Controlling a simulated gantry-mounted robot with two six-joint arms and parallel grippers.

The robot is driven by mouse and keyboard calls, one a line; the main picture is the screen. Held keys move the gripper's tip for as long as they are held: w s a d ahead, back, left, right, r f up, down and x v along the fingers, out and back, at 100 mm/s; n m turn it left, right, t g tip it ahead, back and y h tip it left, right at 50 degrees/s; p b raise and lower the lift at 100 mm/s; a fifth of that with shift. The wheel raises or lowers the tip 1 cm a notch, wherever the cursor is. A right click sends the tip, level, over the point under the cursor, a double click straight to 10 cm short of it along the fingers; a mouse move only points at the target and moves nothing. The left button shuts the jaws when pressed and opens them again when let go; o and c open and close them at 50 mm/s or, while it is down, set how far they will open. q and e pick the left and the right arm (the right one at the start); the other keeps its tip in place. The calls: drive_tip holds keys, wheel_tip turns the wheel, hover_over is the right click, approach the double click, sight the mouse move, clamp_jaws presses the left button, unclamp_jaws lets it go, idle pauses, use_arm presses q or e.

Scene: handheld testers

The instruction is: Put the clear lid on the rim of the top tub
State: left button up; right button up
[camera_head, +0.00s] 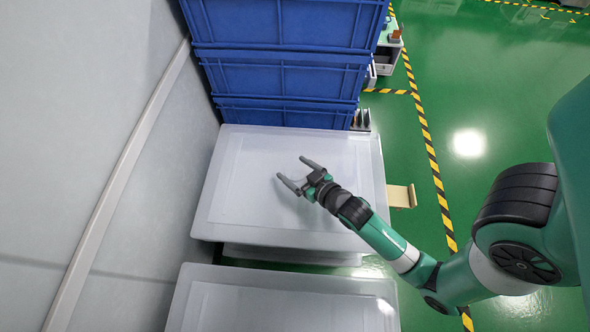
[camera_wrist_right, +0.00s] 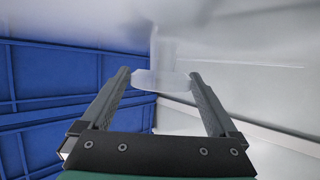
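A large clear, whitish lid-like panel (camera_head: 240,185) with rounded corners lies flat over a pale tub stack in the middle of the head view. A second similar pale panel (camera_head: 280,308) shows at the bottom edge. I cannot tell which is the loose lid, or whether either sits on a rim. My right gripper (camera_head: 294,169) is over the middle panel, fingers spread and pointing to the upper left. In the right wrist view its fingers (camera_wrist_right: 160,75) are apart, with a blurred pale translucent shape between or beyond the tips. My left gripper is not in view.
Stacked blue crates (camera_head: 285,80) stand directly behind the middle panel. A pale grey wall (camera_head: 110,150) runs along the left. A small tan piece (camera_head: 401,196) sticks out at the panel's right. Green floor (camera_head: 500,80) with yellow-black tape lies to the right.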

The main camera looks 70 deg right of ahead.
drive_tip(key=shift+s+a+r, duration=0.15)
drive_tip(key=shift+s+r, duration=0.05)
drive_tip(key=shift+s, duration=0.05)
drive_tip(key=p+v, duration=0.2)
drive_tip(key=v, duration=0.3)
drive_tip(key=shift+r, duration=0.1)
drive_tip(key=v, duration=0.5)
drive_tip(key=shift+s+a+f, duration=0.15)
drive_tip(key=shift+f, duration=0.1)
drive_tip(key=shift+s+a+r, duration=0.15)
drive_tip(key=shift+s+r, duration=0.25)
drive_tip(key=shift+s, duration=0.05)
